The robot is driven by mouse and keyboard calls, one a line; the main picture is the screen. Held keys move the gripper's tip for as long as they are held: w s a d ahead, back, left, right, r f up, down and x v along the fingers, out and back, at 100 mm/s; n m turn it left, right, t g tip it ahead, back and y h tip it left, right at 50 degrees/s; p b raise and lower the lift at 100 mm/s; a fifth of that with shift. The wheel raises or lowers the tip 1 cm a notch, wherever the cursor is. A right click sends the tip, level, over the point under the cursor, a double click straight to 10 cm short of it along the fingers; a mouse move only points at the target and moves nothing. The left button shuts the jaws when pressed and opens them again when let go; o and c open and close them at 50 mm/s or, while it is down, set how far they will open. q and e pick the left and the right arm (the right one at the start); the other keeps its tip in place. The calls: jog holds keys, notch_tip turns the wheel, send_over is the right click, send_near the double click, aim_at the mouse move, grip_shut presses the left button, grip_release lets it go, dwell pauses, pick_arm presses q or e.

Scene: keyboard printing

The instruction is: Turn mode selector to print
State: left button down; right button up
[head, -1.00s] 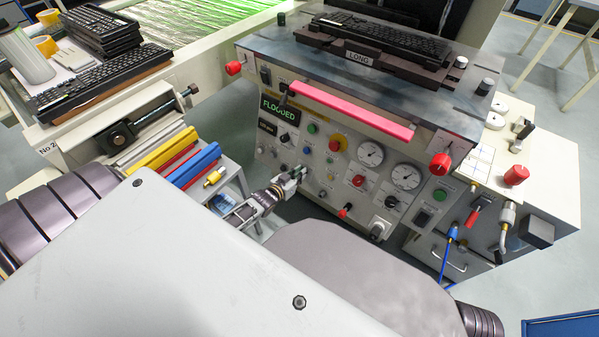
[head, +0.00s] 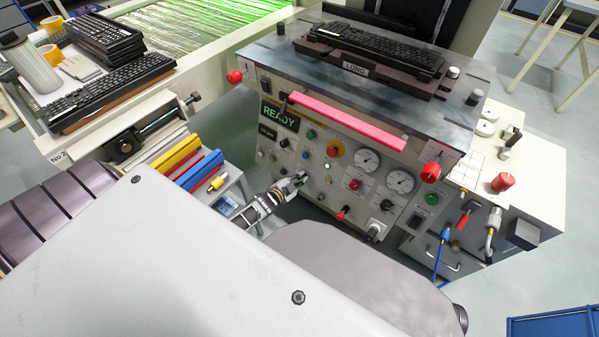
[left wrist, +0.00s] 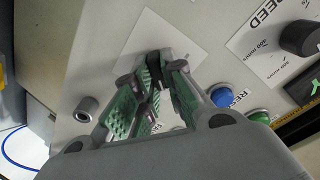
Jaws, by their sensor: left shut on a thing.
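The printing machine's front panel (head: 330,168) carries knobs, buttons and gauges. My left gripper (head: 300,178) reaches its lower left part in the head view. In the left wrist view its green-padded fingers (left wrist: 152,80) are shut on a small dark knob (left wrist: 155,68), which appears to be the mode selector, in front of a pale label plate (left wrist: 140,38). The fingers hide most of the knob and its markings, so I cannot read its setting. The panel display (head: 280,116) reads READY in green. My right gripper is not in view.
A blue button (left wrist: 223,97) and a green button (left wrist: 260,117) sit close to the fingers in the left wrist view, near a black speed knob (left wrist: 300,38). A pink-red bar (head: 345,122) runs above the panel. A keyboard (head: 375,50) sits on top.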

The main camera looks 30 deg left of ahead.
pick_arm(q)
jog(key=shift+m, duration=0.6)
jog(key=c, duration=1.5)
grip_release()
jog(key=shift+s, duration=0.15)
jog(key=v, duration=1.1)
jog(key=shift+s+r, duration=0.2)
jog(key=shift+s, duration=0.1)
